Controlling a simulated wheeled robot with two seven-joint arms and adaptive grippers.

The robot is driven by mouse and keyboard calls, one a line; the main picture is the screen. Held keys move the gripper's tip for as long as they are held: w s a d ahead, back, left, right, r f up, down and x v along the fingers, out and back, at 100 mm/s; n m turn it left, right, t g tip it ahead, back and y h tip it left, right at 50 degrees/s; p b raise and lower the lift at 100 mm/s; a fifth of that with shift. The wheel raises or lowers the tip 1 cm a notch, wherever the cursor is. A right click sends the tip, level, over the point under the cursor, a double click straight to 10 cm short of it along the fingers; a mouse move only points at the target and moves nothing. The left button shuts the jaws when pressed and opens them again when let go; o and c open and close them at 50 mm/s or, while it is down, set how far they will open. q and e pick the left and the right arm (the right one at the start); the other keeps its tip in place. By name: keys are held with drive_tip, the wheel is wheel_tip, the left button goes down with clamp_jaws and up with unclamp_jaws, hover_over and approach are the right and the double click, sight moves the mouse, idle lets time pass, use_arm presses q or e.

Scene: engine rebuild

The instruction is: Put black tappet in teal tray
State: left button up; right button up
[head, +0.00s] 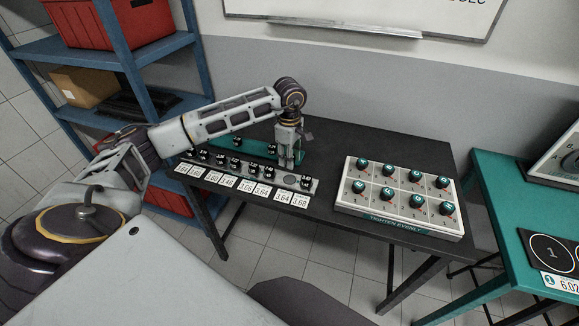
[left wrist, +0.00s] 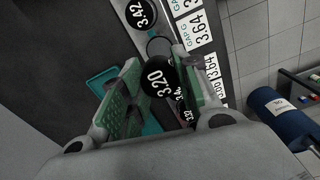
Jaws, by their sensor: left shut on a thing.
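The fingers hide that tappet in the head view. The teal tray (head: 258,149) lies behind the grey rack, and the gripper stands at its right part. Black tappets sit at the tray's left (head: 237,140) and middle (head: 272,148). Whether the held tappet touches the tray I cannot tell. My right gripper is not in view.
The grey rack (head: 242,170) holds several black tappets beside white number cards (head: 245,186); one socket (head: 289,179) is empty. A white box (head: 399,208) with teal-and-black knobs stands to the right. A blue shelf (head: 75,45) is at left, a teal table (head: 515,195) at right.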

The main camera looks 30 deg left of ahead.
use_arm(q)
drive_tip(key=shift+r, duration=0.9)
drive_tip(key=shift+s+f, duration=0.1)
drive_tip(key=shift+f, duration=0.1)
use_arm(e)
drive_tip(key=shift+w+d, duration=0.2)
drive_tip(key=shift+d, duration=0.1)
